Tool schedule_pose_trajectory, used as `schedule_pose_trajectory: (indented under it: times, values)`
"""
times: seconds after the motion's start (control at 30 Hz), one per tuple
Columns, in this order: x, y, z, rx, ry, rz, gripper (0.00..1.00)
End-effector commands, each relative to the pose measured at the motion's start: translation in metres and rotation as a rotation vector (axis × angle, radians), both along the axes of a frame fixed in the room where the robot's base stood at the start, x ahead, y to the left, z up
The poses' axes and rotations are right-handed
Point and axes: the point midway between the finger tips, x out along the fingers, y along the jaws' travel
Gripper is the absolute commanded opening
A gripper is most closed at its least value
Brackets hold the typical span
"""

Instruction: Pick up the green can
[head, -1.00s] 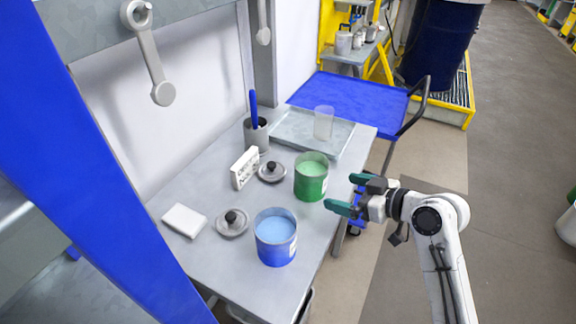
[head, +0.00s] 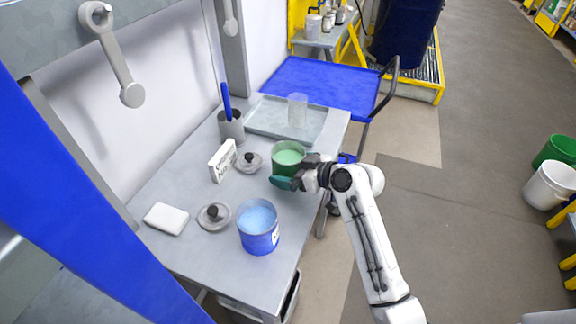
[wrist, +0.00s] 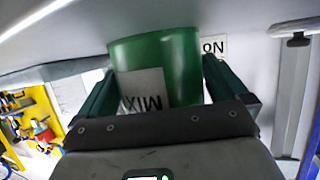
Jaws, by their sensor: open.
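The green can (head: 289,156) stands upright on the grey table (head: 185,255), open at the top with pale green contents. In the wrist view the green can (wrist: 185,65) is between the two fingers, with a white label marked "MIX" facing the palm. My gripper (head: 287,172) is open and reaches the can from the right, low on its side. In the wrist view my gripper (wrist: 160,85) has one finger on each side of the can. I cannot tell whether either finger touches it. The can's lower right side is hidden by the gripper in the head view.
A blue can (head: 259,228) stands in front of the green can. Two grey lids (head: 214,217), a white sign block (head: 223,160) and a cup with a blue handle (head: 231,127) are to the left. A tray with a clear beaker (head: 297,109) lies behind.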

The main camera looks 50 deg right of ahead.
Motion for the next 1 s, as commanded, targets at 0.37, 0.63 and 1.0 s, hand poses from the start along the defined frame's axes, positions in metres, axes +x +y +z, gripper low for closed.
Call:
schedule_pose_trajectory:
  times: [0.37, 0.63, 1.0]
  values:
    - [0.0012, 0.0000, -0.0009, -0.001, 0.000, 0.000, 0.88]
    - [0.0011, 0.0000, -0.0010, -0.001, 0.001, 0.000, 0.62]
    - [0.0015, -0.0001, 0.0004, -0.001, -0.002, -0.001, 0.44]
